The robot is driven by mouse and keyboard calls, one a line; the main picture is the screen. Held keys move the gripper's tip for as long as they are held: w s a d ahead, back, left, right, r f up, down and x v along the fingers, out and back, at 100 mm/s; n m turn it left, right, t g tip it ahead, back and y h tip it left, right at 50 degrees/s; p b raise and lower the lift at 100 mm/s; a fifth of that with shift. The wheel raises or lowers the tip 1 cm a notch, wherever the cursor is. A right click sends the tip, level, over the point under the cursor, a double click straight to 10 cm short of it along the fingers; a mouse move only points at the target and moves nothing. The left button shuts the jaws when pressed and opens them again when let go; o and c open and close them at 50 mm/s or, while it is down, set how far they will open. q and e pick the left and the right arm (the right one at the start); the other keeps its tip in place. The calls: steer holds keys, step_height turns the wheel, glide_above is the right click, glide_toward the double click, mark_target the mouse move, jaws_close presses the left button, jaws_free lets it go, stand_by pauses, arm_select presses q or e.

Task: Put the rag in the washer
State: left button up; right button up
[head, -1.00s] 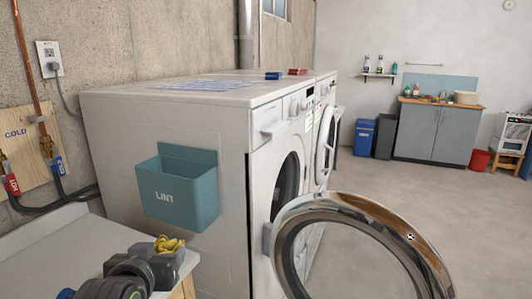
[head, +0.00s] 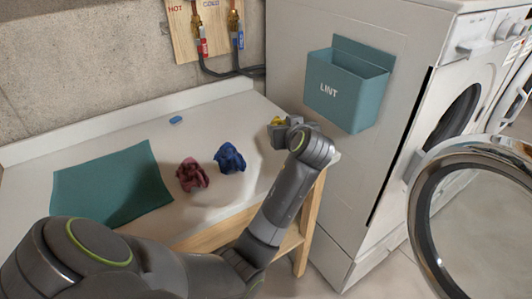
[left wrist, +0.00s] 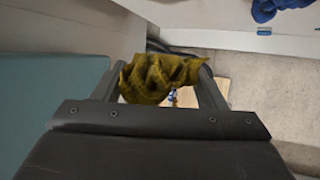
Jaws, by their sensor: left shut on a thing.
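My left gripper (head: 282,131) is shut on a crumpled yellow rag (head: 277,121), held at the bench's right end, close to the washer's side. The left wrist view shows the yellow rag (left wrist: 162,80) bunched between the two fingers (left wrist: 165,92). The white washer (head: 330,180) stands at right, its side facing me. Its dark round opening (head: 462,112) shows at an angle on the front. Its chrome-rimmed round door (head: 418,215) stands open, cut off by the picture's right edge. My right gripper is not in view.
A crumpled red cloth (head: 192,175) and a blue cloth (head: 229,158) lie on the white bench (head: 145,135), beside a flat teal cloth (head: 108,185). A teal LINT bin (head: 340,95) sticks out from the washer's side. A pipe board (head: 185,30) hangs on the wall.

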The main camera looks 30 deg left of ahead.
mark_target(268, 156)
arm_select(q)
steer(key=a+n+g+y, duration=0.1)
steer(key=a, duration=0.1)
steer(key=w+a+n+g+y, duration=0.1)
steer(key=a+n+g, duration=0.1)
steer(key=a+f+n+g, duration=0.1)
steer(key=a, duration=0.1)
steer(key=shift+w+a+n+g+y, duration=0.3)
steer(key=shift+a+y, duration=0.05)
steer(key=shift+y, duration=0.05)
step_height(268, 156, down, 9)
steer(key=shift+f+p, duration=0.2)
steer(key=shift+p, duration=0.45)
steer(key=shift+f, duration=0.15)
steer(key=shift+f, duration=0.25)
steer(key=o, duration=1)
steer(key=shift+r, duration=0.15)
